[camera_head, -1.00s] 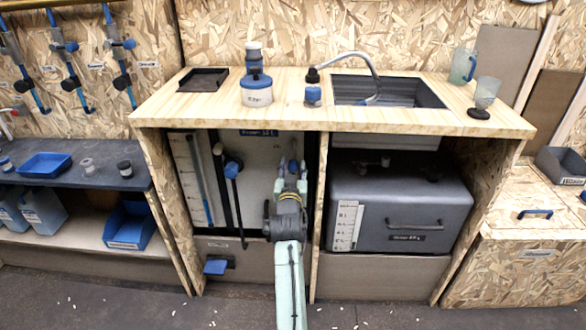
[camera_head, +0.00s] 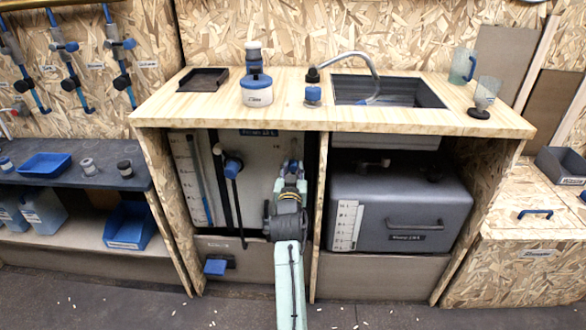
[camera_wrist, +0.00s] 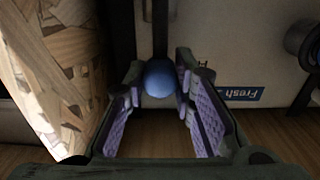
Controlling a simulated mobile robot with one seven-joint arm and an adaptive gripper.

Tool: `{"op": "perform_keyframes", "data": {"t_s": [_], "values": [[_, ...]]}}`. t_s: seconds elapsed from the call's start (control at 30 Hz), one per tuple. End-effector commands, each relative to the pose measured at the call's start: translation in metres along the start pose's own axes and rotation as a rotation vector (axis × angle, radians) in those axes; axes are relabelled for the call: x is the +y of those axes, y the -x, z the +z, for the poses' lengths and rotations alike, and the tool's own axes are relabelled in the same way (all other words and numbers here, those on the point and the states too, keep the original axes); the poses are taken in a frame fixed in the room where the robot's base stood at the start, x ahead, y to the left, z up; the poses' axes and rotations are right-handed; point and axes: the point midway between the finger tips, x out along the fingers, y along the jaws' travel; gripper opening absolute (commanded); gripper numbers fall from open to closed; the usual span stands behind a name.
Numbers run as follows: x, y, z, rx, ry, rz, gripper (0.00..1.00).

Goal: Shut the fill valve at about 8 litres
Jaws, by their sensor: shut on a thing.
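The fresh-water tank (camera_head: 262,160) is a pale box in the left bay under the worktop; its "Fresh" label (camera_wrist: 243,94) appears upside down in the wrist view. A narrow sight tube with a scale (camera_head: 197,180) runs up its left side; its figures and water level are too small to read. My gripper (camera_head: 292,168) is in front of the tank's right side. In the wrist view, my gripper (camera_wrist: 158,82) is shut on a round blue knob (camera_wrist: 159,76), apparently the fill valve's handle. A dark rod or pipe shows behind the knob.
A wooden divider (camera_head: 319,220) stands close to the right of my gripper. A blue-topped fitting (camera_head: 233,168) with a black pipe is to the left. The grey tank (camera_head: 400,210) with its own scale fills the right bay. The worktop (camera_head: 400,120) overhangs above.

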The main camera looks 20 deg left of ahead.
Motion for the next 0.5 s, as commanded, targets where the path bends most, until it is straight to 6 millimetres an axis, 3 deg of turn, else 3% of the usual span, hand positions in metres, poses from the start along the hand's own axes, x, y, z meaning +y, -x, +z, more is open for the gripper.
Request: {"op": "perform_keyframes", "data": {"t_s": [0.27, 0.5], "values": [[-0.005, 0.000, 0.001, -0.001, 0.059, -0.001, 0.00], [-0.017, 0.000, 0.003, 0.000, 0.218, -0.001, 0.00]]}}
